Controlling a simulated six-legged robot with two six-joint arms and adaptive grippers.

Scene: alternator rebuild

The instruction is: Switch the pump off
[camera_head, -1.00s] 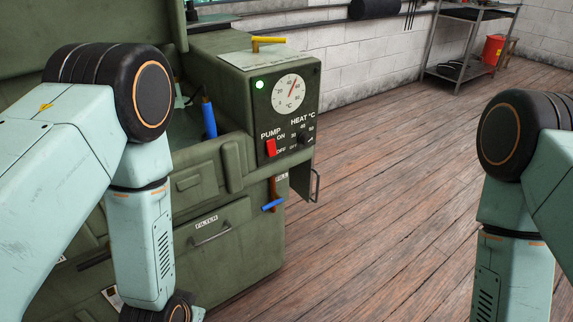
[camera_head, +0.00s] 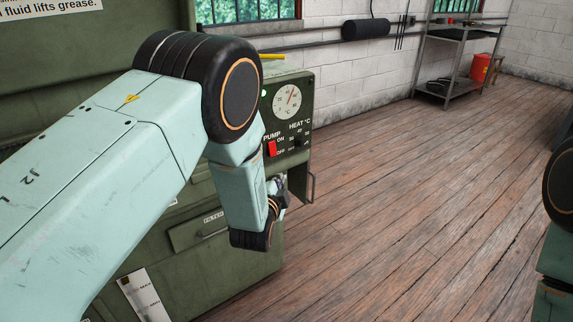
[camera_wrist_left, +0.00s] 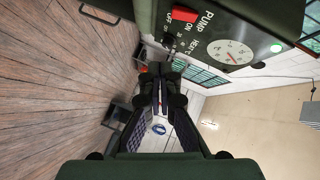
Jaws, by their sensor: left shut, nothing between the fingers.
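The red pump switch (camera_head: 271,149) is on the dark panel of the green washing machine, beside ON and OFF lettering. It also shows at the top of the left wrist view (camera_wrist_left: 185,14). I cannot tell which way it is tipped. A green lamp (camera_wrist_left: 276,48) on the panel is lit. My left gripper (camera_head: 282,184) is below and slightly right of the switch in the head view, partly hidden by its wrist. In the left wrist view its fingers (camera_wrist_left: 160,76) are together and empty, apart from the switch. My right gripper is out of view.
A heat knob (camera_head: 302,141) and round dial (camera_head: 287,102) share the panel. A wire handle (camera_head: 311,188) sticks out at the machine's right side. A yellow lever (camera_head: 272,57) is on top. A metal shelf (camera_head: 447,60) stands far back; the wooden floor between is clear.

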